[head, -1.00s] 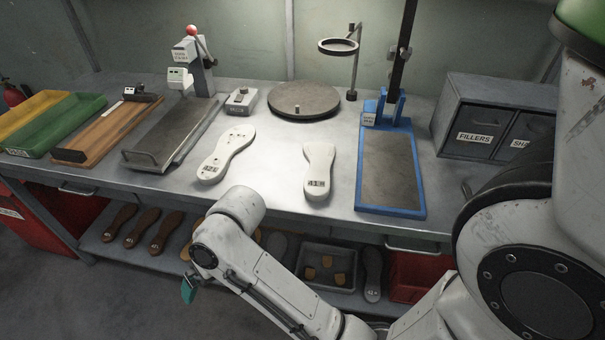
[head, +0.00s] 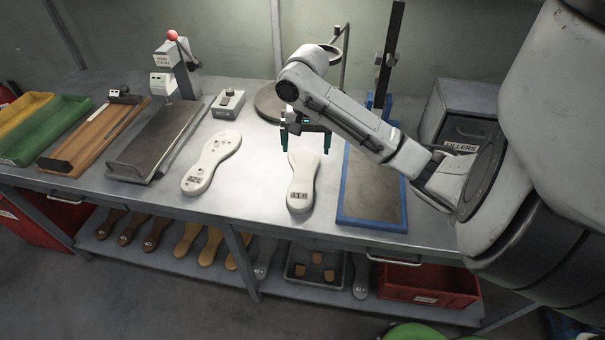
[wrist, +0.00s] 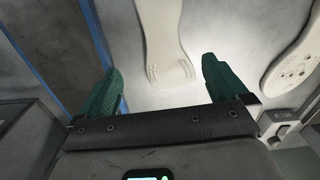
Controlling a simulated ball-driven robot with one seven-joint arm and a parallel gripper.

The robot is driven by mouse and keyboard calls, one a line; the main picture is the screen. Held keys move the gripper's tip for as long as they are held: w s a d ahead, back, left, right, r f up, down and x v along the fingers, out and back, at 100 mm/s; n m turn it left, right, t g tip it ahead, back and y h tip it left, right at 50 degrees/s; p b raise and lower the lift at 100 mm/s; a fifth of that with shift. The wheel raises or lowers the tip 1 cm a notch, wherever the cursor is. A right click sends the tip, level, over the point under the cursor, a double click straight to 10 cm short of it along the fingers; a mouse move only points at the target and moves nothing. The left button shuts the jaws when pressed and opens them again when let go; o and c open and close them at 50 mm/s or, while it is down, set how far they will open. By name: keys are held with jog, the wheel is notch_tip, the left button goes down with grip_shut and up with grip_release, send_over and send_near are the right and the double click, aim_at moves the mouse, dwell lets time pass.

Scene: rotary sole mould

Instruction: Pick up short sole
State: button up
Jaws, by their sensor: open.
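Two white sole shapes lie flat on the steel bench, each with a dark marking near its front end. The right one (head: 301,185) looks the shorter; its narrow end also shows in the wrist view (wrist: 160,35). The longer left one (head: 210,163) lies at a slant, with small marks on its far part; it shows at the right of the wrist view (wrist: 292,70). My gripper (head: 306,149) is open and empty, its green fingers over the far end of the shorter sole. In the wrist view that end lies between the fingers (wrist: 160,66), apart from both.
A blue-framed dark plate (head: 372,190) with an upright post stands close right of the shorter sole. A round turntable (head: 268,104) and a grey box (head: 228,103) are behind. Several brown, tan and grey soles and a small tray (head: 315,268) are on the lower shelf.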

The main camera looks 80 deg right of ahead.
jog(key=b, duration=0.2)
send_over(303, 175)
jog(key=f, duration=0.3)
jog(key=s+f, duration=0.1)
jog(key=f, duration=0.1)
jog(key=shift+d+f, duration=0.1)
jog(key=shift+f, duration=0.1)
jog(key=shift+w+f+p, duration=0.25)
jog(key=shift+f, duration=1.1)
jog(key=shift+w+f+p, duration=0.2)
jog(key=shift+f, duration=1.1)
jog(key=shift+c, duration=0.5)
jog(key=c, duration=1.1)
jog(key=shift+r, duration=0.1)
